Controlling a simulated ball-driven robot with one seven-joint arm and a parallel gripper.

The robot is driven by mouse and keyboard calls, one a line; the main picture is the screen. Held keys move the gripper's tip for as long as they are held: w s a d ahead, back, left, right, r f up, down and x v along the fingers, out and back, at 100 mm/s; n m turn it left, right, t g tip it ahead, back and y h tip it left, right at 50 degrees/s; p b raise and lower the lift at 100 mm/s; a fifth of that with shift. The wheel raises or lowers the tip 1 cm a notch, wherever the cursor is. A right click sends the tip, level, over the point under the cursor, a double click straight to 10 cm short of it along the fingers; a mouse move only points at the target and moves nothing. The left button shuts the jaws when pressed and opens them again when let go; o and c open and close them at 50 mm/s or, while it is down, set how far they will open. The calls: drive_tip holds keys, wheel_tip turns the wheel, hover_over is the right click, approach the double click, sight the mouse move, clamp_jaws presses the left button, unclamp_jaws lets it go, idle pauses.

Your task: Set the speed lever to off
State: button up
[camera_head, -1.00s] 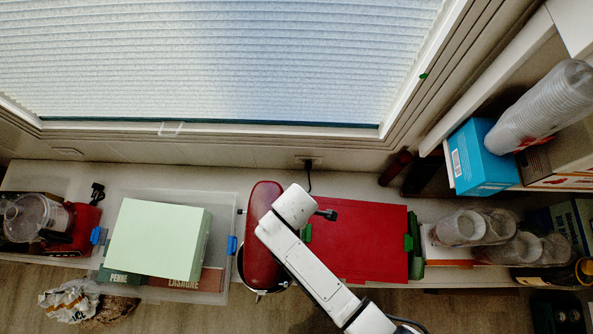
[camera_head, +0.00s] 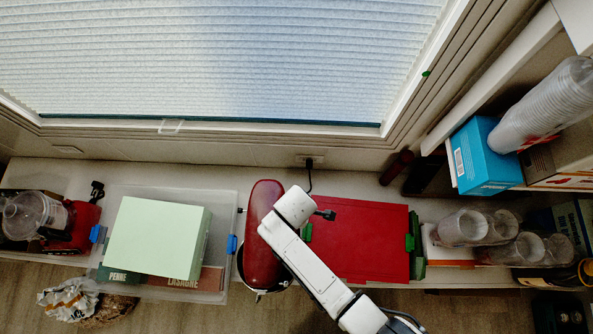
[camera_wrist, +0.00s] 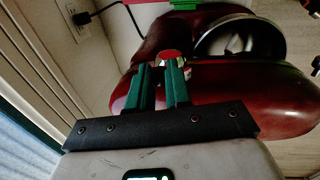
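A red stand mixer (camera_head: 264,235) stands on the shelf in the head view, with its metal bowl partly showing below the head. My white arm reaches over its right side, and the wrist hides part of it. In the wrist view the mixer (camera_wrist: 255,118) fills the middle and right, with the shiny bowl (camera_wrist: 240,36) at upper right. My gripper (camera_wrist: 161,66) has two green fingers close to the mixer, with a narrow gap between them and nothing clearly held. A small red and silver part (camera_wrist: 170,55) shows at the fingertips. I cannot clearly make out the speed lever.
A red crate (camera_head: 365,240) is right of the mixer, and a clear bin (camera_head: 228,200) with a pale green box (camera_head: 155,238) is left. A wall outlet (camera_head: 310,160) with a cord is behind. Plastic cups (camera_head: 462,228) stand farther right.

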clamp_jaws()
drive_tip(key=shift+w, duration=0.1)
drive_tip(key=w+g+b, duration=0.1)
drive_tip(key=g+b, duration=0.1)
drive_tip(key=w+f+g+b, duration=0.1)
drive_tip(key=g+b, duration=0.1)
drive_tip(key=b, duration=0.1)
drive_tip(key=w+g+b, duration=0.2)
drive_tip(key=g, duration=0.1)
drive_tip(key=shift+d+f+b, duration=0.1)
drive_tip(key=shift+f+b, duration=0.25)
idle(0.4)
